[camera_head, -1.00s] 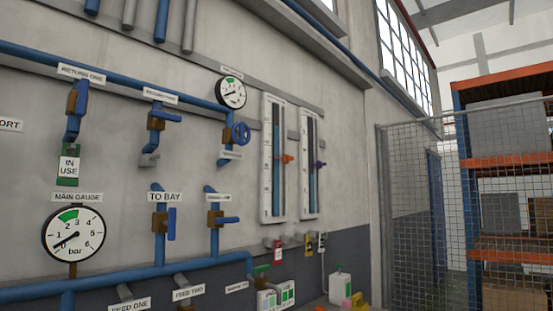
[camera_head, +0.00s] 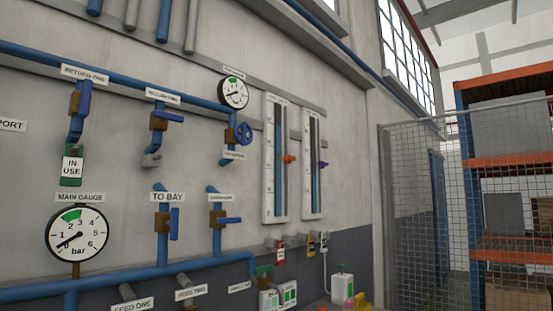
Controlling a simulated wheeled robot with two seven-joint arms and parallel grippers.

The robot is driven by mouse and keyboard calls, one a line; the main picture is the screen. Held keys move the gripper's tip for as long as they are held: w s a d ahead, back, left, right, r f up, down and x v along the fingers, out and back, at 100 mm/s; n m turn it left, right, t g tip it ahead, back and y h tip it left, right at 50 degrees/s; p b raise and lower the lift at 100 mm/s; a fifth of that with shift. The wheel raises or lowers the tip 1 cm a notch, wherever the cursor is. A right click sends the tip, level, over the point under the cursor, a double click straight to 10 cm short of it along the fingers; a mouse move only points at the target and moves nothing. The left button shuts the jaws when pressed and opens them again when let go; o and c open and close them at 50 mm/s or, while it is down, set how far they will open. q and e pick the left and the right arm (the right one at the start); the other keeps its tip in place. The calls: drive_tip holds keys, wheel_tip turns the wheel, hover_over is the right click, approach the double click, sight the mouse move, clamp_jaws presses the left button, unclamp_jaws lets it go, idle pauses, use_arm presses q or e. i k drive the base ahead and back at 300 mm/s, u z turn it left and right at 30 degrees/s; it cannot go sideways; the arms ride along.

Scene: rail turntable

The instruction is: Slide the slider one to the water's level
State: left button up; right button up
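Two tall white level gauges hang side by side on the wall. The left gauge (camera_head: 267,200) has a scale, a dark slot with a blue column, and an orange slider (camera_head: 290,159) on its right side at about mid-height. The right gauge (camera_head: 307,200) has a similar blue column and a purple slider (camera_head: 323,164) at about mid-height. I cannot read which gauge is number one, and the exact water levels are too small to tell. Neither of my grippers is in view.
Blue pipes with valves and a main gauge (camera_head: 77,234) cover the wall at left. A small dial (camera_head: 233,93) and blue handwheel (camera_head: 243,133) sit beside the left level gauge. White containers (camera_head: 342,288) stand below. A mesh fence (camera_head: 425,220) and orange-blue shelving (camera_head: 510,162) are at right.

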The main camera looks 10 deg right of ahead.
sight(288, 159)
drive_tip(key=z, duration=0.55)
drive_tip(key=k, duration=0.65)
drive_tip(key=z, duration=1)
drive_tip(key=i, duration=3.2)
drive_tip(key=u, duration=1.65)
drive_tip(key=i, duration=1.05)
drive_tip(key=u, duration=0.95)
